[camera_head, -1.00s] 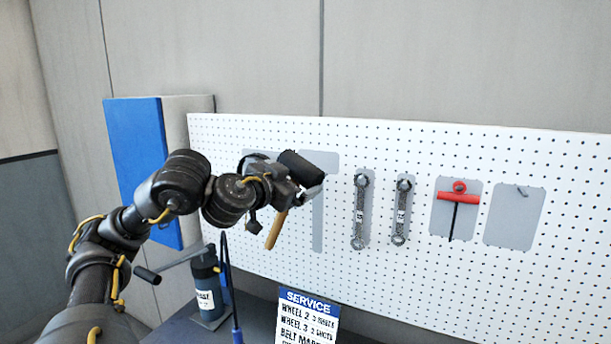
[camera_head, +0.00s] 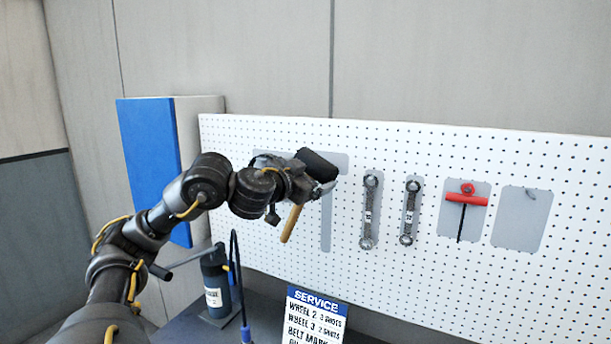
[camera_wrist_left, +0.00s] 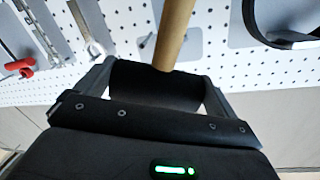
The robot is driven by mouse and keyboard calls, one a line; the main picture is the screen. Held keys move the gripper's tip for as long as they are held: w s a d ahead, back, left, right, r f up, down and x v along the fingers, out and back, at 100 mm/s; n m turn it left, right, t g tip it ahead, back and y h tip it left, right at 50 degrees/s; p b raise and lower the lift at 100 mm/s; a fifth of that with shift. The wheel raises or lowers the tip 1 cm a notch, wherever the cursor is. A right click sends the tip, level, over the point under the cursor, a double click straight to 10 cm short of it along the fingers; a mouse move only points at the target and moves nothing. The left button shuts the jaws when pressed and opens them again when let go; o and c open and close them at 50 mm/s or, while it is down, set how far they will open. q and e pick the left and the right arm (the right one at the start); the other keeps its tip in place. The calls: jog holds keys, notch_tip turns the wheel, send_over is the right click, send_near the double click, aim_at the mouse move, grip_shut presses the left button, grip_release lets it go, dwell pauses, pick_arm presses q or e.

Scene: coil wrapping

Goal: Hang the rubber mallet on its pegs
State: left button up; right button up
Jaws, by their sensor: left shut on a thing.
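The rubber mallet has a black head (camera_head: 317,164) and a wooden handle (camera_head: 290,223), which hangs down and leans a little to the left. My left gripper (camera_head: 321,180) is shut on the head. In the left wrist view the black head (camera_wrist_left: 155,86) lies between the two fingers and the handle (camera_wrist_left: 174,32) runs toward the picture's top. The mallet is in front of a grey mallet-shaped outline (camera_head: 326,225) on the white pegboard (camera_head: 420,275). The outline's upper part is partly hidden. A small peg (camera_wrist_left: 145,41) shows on the outline in the left wrist view. My right gripper is not in view.
Two wrenches (camera_head: 369,212) (camera_head: 409,212) hang right of the outline, then a red T-handle tool (camera_head: 466,199) and an empty grey outline (camera_head: 522,220) with a hook. A dark bottle (camera_head: 216,285) and a service sign (camera_head: 316,318) stand below. A blue panel (camera_head: 150,165) is at left.

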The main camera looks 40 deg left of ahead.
pick_arm(q)
jog(key=f+x, duration=0.1)
jog(key=x, duration=0.5)
jog(key=shift+w+a+b, duration=0.3)
jog(key=shift+b, duration=0.15)
dwell(0.8)
jog(key=shift+f, duration=0.25)
dwell(0.3)
jog(key=o, duration=1.1)
jog(key=shift+o, duration=0.2)
jog(key=shift+a, duration=0.2)
